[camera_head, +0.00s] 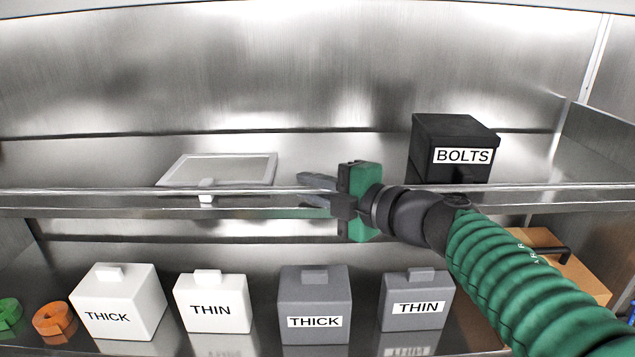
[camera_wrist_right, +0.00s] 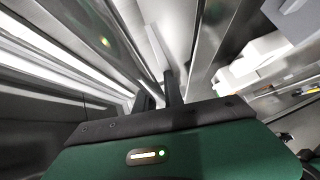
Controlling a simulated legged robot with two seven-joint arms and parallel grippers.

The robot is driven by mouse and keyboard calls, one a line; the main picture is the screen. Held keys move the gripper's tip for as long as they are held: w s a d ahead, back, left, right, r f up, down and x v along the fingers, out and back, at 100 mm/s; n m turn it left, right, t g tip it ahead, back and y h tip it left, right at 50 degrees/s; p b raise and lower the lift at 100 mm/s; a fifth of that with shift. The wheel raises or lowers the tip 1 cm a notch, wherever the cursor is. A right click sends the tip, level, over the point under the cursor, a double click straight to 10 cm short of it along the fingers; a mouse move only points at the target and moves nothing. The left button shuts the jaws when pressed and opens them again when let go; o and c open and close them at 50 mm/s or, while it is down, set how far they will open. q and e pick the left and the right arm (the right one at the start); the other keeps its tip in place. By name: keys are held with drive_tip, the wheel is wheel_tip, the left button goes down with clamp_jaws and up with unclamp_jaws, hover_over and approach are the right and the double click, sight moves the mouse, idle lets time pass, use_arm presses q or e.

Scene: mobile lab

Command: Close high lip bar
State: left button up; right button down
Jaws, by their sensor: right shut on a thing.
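The high lip bar (camera_head: 110,191) is a thin metal rail that runs along the front of the upper shelf, across the head view. My right gripper (camera_head: 312,188) reaches in from the right and is shut on the bar, near the middle of its length. In the right wrist view, the fingers of my right gripper (camera_wrist_right: 160,92) point away from the camera close together, and the exact contact is hard to make out. My left gripper is not in view.
A black BOLTS box (camera_head: 455,140) and a pale framed panel (camera_head: 222,170) are on the upper shelf. Below are white THICK (camera_head: 125,295) and THIN (camera_head: 212,300) boxes, grey THICK (camera_head: 315,295) and THIN (camera_head: 415,295) boxes, an orange ring (camera_head: 54,319) and a tan case (camera_head: 570,272).

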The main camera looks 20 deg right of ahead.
drive_tip(key=shift+a+f, duration=0.15)
drive_tip(key=shift+a, duration=0.05)
drive_tip(key=c, duration=1.6)
unclamp_jaws()
drive_tip(key=shift+o, duration=0.7)
drive_tip(key=shift+w+a, duration=0.15)
drive_tip(key=shift+a, duration=0.15)
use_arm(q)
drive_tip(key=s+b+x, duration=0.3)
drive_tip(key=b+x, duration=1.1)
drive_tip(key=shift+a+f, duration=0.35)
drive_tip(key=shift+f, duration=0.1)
use_arm(e)
drive_tip(key=v, duration=1.7)
